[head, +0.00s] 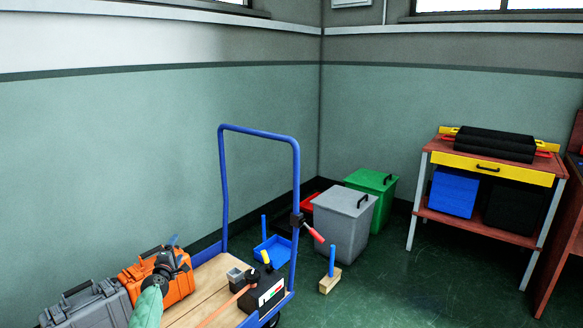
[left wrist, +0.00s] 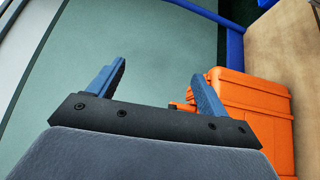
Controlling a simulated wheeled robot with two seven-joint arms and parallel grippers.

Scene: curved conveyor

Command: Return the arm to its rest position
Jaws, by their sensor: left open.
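My left gripper (head: 174,243) is in the lower left of the head view, in front of the orange case (head: 180,285) on the trolley. In the left wrist view, its two blue fingers stand apart with nothing between them (left wrist: 160,78). The orange case (left wrist: 255,110) shows behind and beside the right finger there; I cannot tell whether they touch. My right gripper is in neither view.
A blue-framed trolley (head: 222,180) with a wooden deck (head: 203,288) carries the orange case, a grey case (head: 90,308) and a black box (head: 264,290). Grey (head: 340,222) and green bins (head: 383,184) stand behind. A red-topped table (head: 440,147) is at right. Green floor (head: 400,280) is open between.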

